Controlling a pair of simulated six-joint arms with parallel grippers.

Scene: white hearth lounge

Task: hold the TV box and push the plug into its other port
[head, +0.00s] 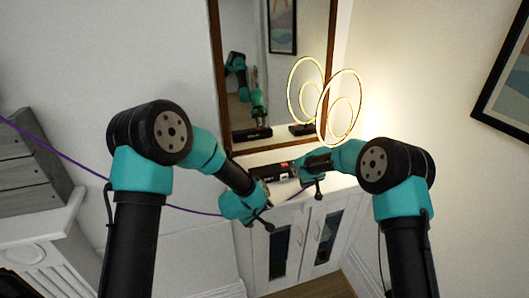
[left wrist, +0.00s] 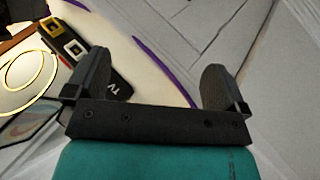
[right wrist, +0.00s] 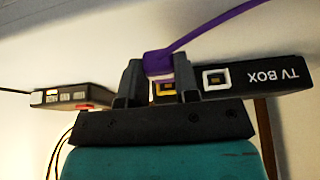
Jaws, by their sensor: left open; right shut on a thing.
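In the right wrist view the TV box (right wrist: 250,78) shows a yellow-framed port (right wrist: 165,88) and a white-framed port (right wrist: 215,79). My right gripper (right wrist: 158,82) is shut on the purple plug (right wrist: 158,63), close by the yellow-framed port; whether the plug touches the box I cannot tell. My left gripper (left wrist: 155,80) is open and empty. The TV box (left wrist: 92,62) shows beyond its left finger in the left wrist view, apart from it as far as I can tell.
A wood-framed mirror (head: 275,60) stands behind the cabinet (head: 262,235). A glowing ring lamp (head: 339,105) stands right of the box. The purple cable (head: 60,155) runs off to the left.

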